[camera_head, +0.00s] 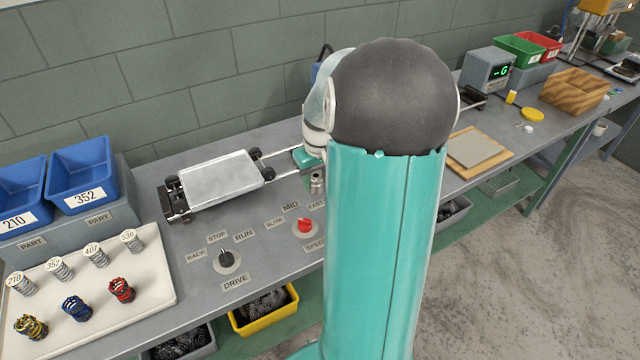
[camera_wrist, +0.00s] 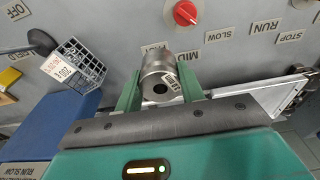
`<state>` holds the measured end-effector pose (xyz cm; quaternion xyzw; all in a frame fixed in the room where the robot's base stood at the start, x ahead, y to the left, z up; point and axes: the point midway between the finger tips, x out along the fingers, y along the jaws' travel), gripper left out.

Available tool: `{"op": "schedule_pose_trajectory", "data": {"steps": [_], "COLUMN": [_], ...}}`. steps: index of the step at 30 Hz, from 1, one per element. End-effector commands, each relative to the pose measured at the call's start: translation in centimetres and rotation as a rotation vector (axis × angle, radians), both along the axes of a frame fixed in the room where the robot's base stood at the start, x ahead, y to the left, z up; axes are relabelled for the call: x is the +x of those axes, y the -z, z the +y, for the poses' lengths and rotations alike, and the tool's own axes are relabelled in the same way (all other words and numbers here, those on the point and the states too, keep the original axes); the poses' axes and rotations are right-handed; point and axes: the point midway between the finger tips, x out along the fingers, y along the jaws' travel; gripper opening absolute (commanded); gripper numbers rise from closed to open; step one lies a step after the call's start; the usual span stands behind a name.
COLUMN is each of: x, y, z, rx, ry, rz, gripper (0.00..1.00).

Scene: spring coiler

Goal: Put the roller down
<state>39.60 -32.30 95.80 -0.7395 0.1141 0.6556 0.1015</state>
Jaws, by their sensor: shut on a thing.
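The roller is a short grey metal cylinder with a dark hole in its end face and a small white label; it sits between my fingers in the wrist view (camera_wrist: 158,80). My gripper (camera_wrist: 160,92) is shut on it, one green finger on each side. In the head view the roller (camera_head: 317,183) shows below my green gripper (camera_head: 307,158), just left of my arm, above or on the grey bench. I cannot tell whether it touches the bench. My arm hides part of the gripper and the bench behind it.
The coiler with its pale flat cover (camera_head: 215,176) stands left of my gripper. The red speed knob (camera_head: 305,227) and black drive knob (camera_head: 227,259) are in front. A white tray (camera_head: 150,290) with springs is at left. A grey wire basket (camera_wrist: 85,62) shows left in the wrist view.

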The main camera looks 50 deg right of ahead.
Motion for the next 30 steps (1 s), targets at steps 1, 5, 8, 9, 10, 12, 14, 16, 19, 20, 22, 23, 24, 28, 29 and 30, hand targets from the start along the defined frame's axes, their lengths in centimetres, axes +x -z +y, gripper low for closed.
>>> {"op": "schedule_pose_trajectory", "data": {"steps": [1,5,8,9,10,12,14,16,19,20,22,23,24,28,29,30], "x": [0.7,1.9,2.9,3.2,3.4,3.7,3.9,4.1,4.2,4.2,4.2,4.2,4.2,4.2,4.2,4.2], "y": [0.6,2.8,4.3,4.8,5.1,5.5,5.8,6.2,7.4,7.9,8.9,9.2,9.4,9.4,9.4,9.4], "z": [-0.9,-2.2,-3.2,-3.5,-3.8,-4.1,-4.2,-4.5,-4.7,-4.7,-4.6,-4.6,-4.7,-4.7,-4.7,-4.7], "rx": [0.001,0.002,0.002,0.001,0.0,0.0,0.0,0.0,0.0,0.0,0.0,0.0,-0.001,-0.002,-0.002,-0.002], "ry": [0.001,0.001,0.0,0.0,0.0,0.0,0.001,0.0,0.0,0.0,0.0,0.0,0.0,0.0,0.0,0.0], "rz": [0.001,0.0,0.0,0.0,0.0,-0.001,-0.001,-0.001,0.001,0.001,0.0,-0.001,-0.001,-0.001,-0.001,-0.001], "gripper": [0.03,0.03,0.03,0.03,0.03,0.03,0.03,0.03,0.03,0.03,0.03,0.03,0.03,0.03,0.03,0.03]}}
